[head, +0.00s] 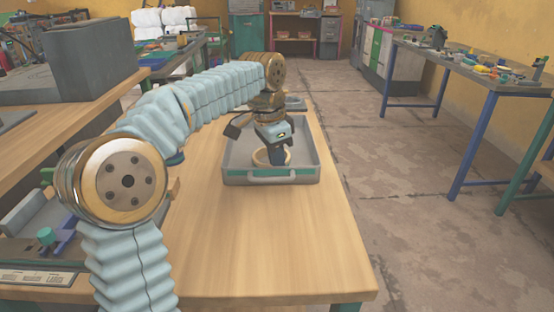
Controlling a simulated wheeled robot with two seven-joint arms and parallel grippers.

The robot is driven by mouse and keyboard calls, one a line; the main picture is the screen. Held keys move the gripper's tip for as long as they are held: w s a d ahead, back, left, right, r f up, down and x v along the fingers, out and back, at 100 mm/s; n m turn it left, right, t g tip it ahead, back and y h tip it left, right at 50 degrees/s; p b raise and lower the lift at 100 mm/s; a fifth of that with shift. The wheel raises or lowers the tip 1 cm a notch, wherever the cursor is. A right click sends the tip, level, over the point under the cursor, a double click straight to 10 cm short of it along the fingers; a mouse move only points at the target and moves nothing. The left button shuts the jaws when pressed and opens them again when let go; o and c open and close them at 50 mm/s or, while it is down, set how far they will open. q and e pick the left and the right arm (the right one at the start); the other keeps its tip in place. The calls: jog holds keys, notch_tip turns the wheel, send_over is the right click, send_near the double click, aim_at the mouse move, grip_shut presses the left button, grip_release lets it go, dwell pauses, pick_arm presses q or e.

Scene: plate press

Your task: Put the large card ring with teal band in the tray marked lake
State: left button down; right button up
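A pale card ring (259,158) is at the front of the grey tray (310,160) on the wooden table, partly hidden by my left gripper. No teal band can be made out on it. The tray has a green strip on its front wall; no mark is readable at this size. My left gripper (277,160) points down into the tray, its fingers at the ring's right side and overlapping it in the picture. I cannot tell whether they are closed on its wall or only beside it. My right gripper is not in view.
The wooden table (270,250) is clear in front of the tray. Another grey item (296,103) sits behind the tray, mostly hidden. A bench with a large grey box (90,62) stands at the left, and a cluttered blue-legged table (470,75) at the right.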

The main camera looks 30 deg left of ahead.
pick_arm(q)
jog(key=shift+f, duration=0.2)
jog(key=c, duration=1.6)
grip_release()
jog(key=shift+r, duration=0.1)
jog(key=shift+c, duration=0.2)
notch_tip(320, 180, up, 12)
jog(key=s+a, duration=0.1)
jog(key=shift+s, duration=0.2)
